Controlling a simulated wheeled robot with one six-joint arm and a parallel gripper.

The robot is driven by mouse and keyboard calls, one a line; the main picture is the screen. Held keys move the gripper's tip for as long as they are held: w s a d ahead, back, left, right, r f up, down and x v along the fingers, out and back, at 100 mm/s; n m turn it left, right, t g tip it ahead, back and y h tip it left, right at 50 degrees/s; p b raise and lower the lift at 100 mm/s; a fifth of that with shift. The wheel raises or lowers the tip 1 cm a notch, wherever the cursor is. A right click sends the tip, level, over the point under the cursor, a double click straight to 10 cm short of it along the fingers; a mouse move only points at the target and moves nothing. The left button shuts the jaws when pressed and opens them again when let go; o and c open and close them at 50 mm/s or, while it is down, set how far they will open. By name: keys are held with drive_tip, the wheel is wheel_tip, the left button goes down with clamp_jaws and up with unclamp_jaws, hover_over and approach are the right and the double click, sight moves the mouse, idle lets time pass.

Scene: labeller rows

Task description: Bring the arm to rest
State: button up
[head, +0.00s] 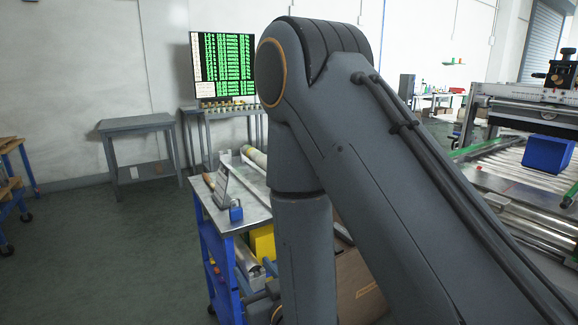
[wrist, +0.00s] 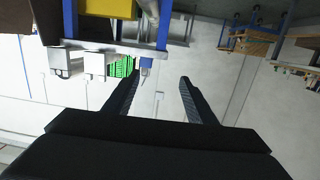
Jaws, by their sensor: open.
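My arm, dark grey with a black cable along it, fills the middle and right of the head view. Its bent joint stands high and a link runs down in front of the cart. My gripper is hidden in the head view. In the wrist view my gripper (wrist: 158,98) shows two dark fingers, apart, with nothing between them.
A blue-legged metal cart (head: 229,211) stands just behind my arm, with a small blue padlock-like item (head: 236,214) on it. A roller conveyor (head: 515,178) with a blue box (head: 548,154) is at right. A grey table (head: 137,125) stands by the wall.

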drive_tip(key=d+f+m+g+h, duration=0.3)
drive_tip(key=d+g+h, duration=0.35)
drive_tip(key=d, duration=0.95)
drive_tip(key=s+d+r+m+g, duration=0.1)
drive_tip(key=s+d+g, duration=0.3)
drive_tip(key=s, duration=0.4)
drive_tip(key=s+d+r+m+g+h, duration=0.1)
drive_tip(key=s+d+r+g, duration=0.3)
drive_tip(key=s+d, duration=0.3)
drive_tip(key=shift+s+d+m, duration=0.3)
drive_tip(key=shift+s+m, duration=0.1)
drive_tip(key=shift+s, duration=0.25)
drive_tip(key=shift+r+h, duration=0.1)
drive_tip(key=shift+h, duration=0.15)
